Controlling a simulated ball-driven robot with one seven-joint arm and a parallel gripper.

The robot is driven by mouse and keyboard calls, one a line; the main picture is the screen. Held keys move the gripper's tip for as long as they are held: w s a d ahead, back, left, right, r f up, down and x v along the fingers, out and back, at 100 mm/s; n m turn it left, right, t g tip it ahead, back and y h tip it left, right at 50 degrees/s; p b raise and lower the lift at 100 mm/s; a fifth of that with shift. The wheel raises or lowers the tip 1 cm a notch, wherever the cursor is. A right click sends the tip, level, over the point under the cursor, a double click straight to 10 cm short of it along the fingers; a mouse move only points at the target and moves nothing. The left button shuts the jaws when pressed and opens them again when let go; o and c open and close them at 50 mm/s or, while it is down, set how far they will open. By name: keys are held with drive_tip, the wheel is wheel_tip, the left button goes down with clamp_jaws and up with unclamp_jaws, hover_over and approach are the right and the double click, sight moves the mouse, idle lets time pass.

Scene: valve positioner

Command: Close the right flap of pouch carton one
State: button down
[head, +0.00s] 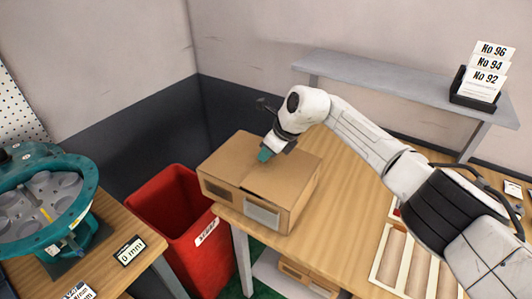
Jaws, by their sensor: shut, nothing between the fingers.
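A brown cardboard carton (290,195) stands on the corner of the wooden table. Its front face has a dark opening or panel on the left and a pale label on the right. A seam crosses its top, and the top panels on both sides of it look about flat. I cannot tell whether the right panel lies fully down. My gripper (264,155) is shut and empty, with its teal fingertips at the far middle of the carton top. I cannot tell whether they touch the cardboard. My wrist hides part of the far edge.
A red bin (172,214) stands left of the carton. A teal round valve device (85,195) sits on the left bench. A tray with long compartments (388,262) lies right, near my arm. A grey shelf (400,78) holds a card box (470,98). Another carton (300,275) sits below the table.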

drive_tip(key=shift+d+r, duration=0.1)
drive_tip(key=shift+s+d+r+p, duration=0.1)
drive_tip(key=shift+s+d+p, duration=0.15)
drive_tip(key=shift+p, duration=0.4)
drive_tip(key=shift+s+d+p, duration=0.2)
drive_tip(key=shift+d+p, duration=0.15)
drive_tip(key=shift+p, duration=0.15)
